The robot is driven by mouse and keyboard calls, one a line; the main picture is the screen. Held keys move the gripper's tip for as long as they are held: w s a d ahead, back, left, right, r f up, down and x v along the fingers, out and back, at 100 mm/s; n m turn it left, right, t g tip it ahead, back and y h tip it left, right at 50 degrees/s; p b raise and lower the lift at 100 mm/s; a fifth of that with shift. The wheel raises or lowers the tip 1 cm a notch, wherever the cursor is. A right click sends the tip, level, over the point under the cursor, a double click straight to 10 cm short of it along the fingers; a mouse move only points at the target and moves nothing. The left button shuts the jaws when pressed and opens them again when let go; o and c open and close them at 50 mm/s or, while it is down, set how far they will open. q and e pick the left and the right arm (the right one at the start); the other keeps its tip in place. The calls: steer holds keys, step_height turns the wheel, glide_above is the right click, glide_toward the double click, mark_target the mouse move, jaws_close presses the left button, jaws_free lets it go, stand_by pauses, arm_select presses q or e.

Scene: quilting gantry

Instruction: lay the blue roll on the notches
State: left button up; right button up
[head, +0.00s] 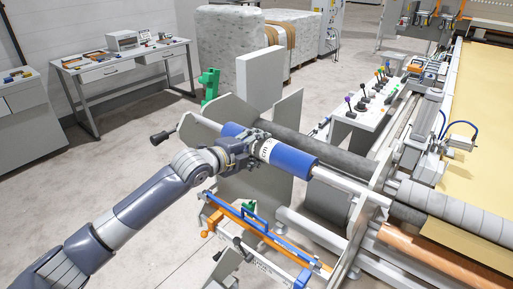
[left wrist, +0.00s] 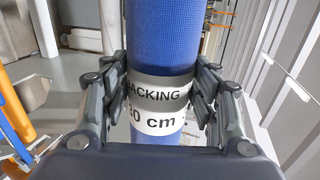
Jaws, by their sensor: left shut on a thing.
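The blue roll (head: 290,158) is on a long pale bar (head: 345,185) that sticks out at both ends, slanting from upper left to lower right in the head view. My left gripper (head: 257,150) is shut around the middle of the roll, at its white and grey label. In the left wrist view the roll (left wrist: 175,38) runs between both fingers (left wrist: 159,95), with the label reading "30 cm". The bar's ends are near the grey side plates (head: 368,170) of the gantry. I cannot tell whether they touch the notches, which are not clearly seen. My right gripper is not in view.
A dark grey roller (head: 315,145) lies just behind the blue roll. A control panel (head: 372,105) with coloured knobs stands behind it. An orange and blue rail (head: 262,235) is below, in front. A workbench (head: 128,63) stands at the back left, with open floor before it.

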arm_select(q)
steer(key=shift+r, duration=0.15)
steer(key=o, duration=1.5)
steer(key=shift+o, duration=0.6)
steer(key=shift+f, duration=0.2)
steer(key=shift+s+a+r, duration=0.2)
steer(key=shift+s+a, duration=0.15)
steer(key=shift+s, duration=0.15)
steer(key=v, duration=1.1)
steer(key=shift+w, duration=0.15)
